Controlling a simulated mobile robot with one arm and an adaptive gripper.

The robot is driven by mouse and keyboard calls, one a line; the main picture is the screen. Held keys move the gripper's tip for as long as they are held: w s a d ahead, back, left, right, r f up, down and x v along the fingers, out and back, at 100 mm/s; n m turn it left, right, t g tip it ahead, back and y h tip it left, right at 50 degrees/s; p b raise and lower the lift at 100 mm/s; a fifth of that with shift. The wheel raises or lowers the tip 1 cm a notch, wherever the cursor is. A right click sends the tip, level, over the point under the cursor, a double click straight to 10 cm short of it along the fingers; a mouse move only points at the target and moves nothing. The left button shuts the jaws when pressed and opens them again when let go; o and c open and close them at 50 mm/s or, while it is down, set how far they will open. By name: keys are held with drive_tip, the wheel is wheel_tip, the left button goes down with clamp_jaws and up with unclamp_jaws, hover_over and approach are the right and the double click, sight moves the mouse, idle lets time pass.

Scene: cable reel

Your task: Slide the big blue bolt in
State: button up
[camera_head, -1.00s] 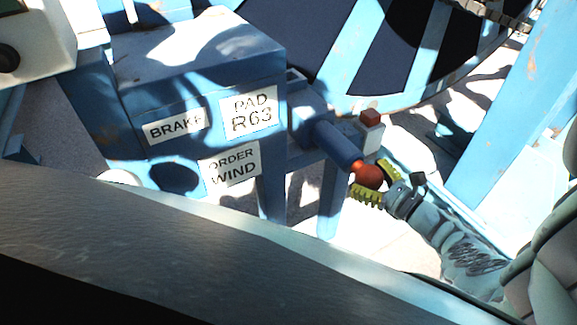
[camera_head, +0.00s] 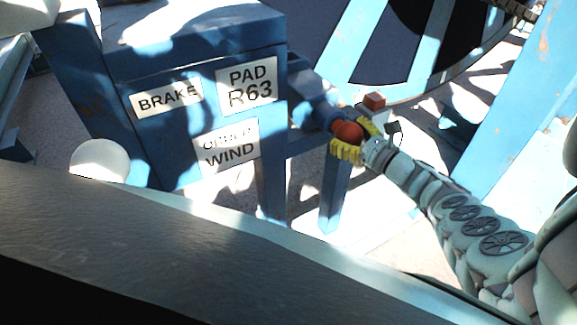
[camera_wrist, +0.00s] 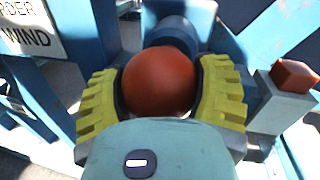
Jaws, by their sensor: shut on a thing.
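The big blue bolt (camera_head: 322,113) is a thick blue cylinder with a red-orange ball knob (camera_head: 348,131) on its near end. It enters a blue housing on the side of the blue box, and only a short length of it shows. In the wrist view the blue shaft (camera_wrist: 177,32) lies behind the knob (camera_wrist: 158,82). My gripper (camera_head: 356,139) has yellow ribbed fingers, one on each side of the knob, and is shut on it. In the wrist view my gripper (camera_wrist: 160,95) has the knob centred between its fingers.
A blue box (camera_head: 190,80) carries labels reading BRAKE, PAD R63 and ORDER WIND. A small red block (camera_head: 375,100) sits on a pale block right of the bolt; it also shows in the wrist view (camera_wrist: 295,75). The large reel (camera_head: 390,45) stands behind.

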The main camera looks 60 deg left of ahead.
drive_tip(key=shift+a+f+b, duration=0.1)
drive_tip(key=shift+a+b, duration=0.35)
drive_tip(key=shift+a, duration=0.35)
drive_tip(key=o, duration=1.3)
drive_tip(key=shift+a, duration=0.1)
drive_tip(key=shift+o, duration=0.2)
drive_tip(key=shift+w, duration=0.1)
drive_tip(key=shift+w+d, duration=0.15)
drive_tip(key=shift+d, duration=0.8)
drive_tip(key=shift+w+d, duration=0.1)
drive_tip(key=shift+d, duration=0.65)
drive_tip(key=d, duration=0.8)
drive_tip(key=shift+w+d, duration=0.3)
drive_tip(key=shift+w, duration=0.15)
